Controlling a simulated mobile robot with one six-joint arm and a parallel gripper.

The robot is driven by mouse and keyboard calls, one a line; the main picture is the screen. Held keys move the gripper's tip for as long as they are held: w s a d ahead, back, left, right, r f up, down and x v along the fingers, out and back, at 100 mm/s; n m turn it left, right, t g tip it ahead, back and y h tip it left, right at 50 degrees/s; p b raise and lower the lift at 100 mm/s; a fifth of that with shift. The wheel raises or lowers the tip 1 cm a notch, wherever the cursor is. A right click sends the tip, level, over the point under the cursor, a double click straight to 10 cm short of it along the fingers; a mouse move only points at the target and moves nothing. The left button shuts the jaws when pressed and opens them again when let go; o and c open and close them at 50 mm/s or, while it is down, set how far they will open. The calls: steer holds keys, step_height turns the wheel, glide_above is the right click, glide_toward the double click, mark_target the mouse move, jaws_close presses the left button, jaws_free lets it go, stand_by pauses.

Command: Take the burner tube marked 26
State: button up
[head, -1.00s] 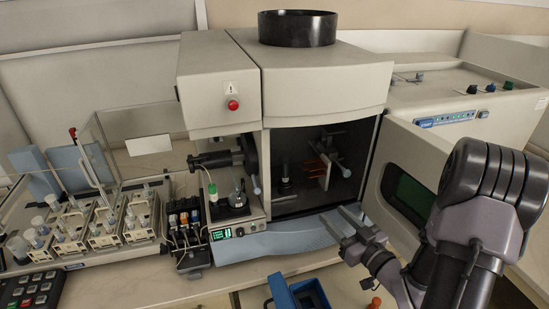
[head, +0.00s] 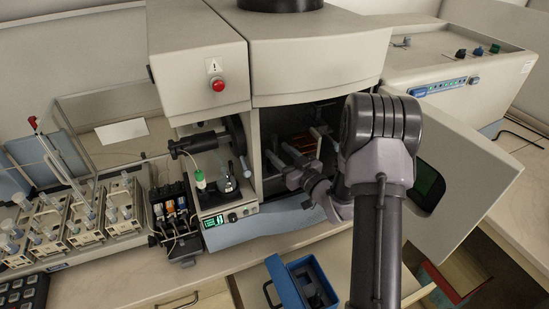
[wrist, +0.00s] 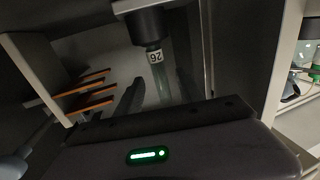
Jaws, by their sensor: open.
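The burner tube marked 26 (wrist: 156,58) shows in the wrist view. It is a clear tube with a white label, hanging below a dark round holder (wrist: 147,25) inside the chamber. Its lower end is dim and partly hidden behind my gripper's dark body. In the head view my gripper (head: 281,155) is open at the mouth of the instrument's chamber, its fingers reaching inside. I cannot make out the tube in the head view. Whether the fingers are on either side of the tube cannot be told; no contact is visible.
Orange coil turns (wrist: 90,95) stand left of the tube in the wrist view, beside a pale plate (wrist: 30,65). The open chamber door (head: 455,160) is to the right. A blue box (head: 287,290) lies below in front. Sample racks (head: 75,220) stand at left.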

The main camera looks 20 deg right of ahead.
mark_target(276, 149)
steer(key=x, duration=0.3)
steer(key=shift+w+f, duration=0.1)
steer(key=shift+w, duration=0.05)
steer(key=shift+c, duration=0.7)
jaws_close()
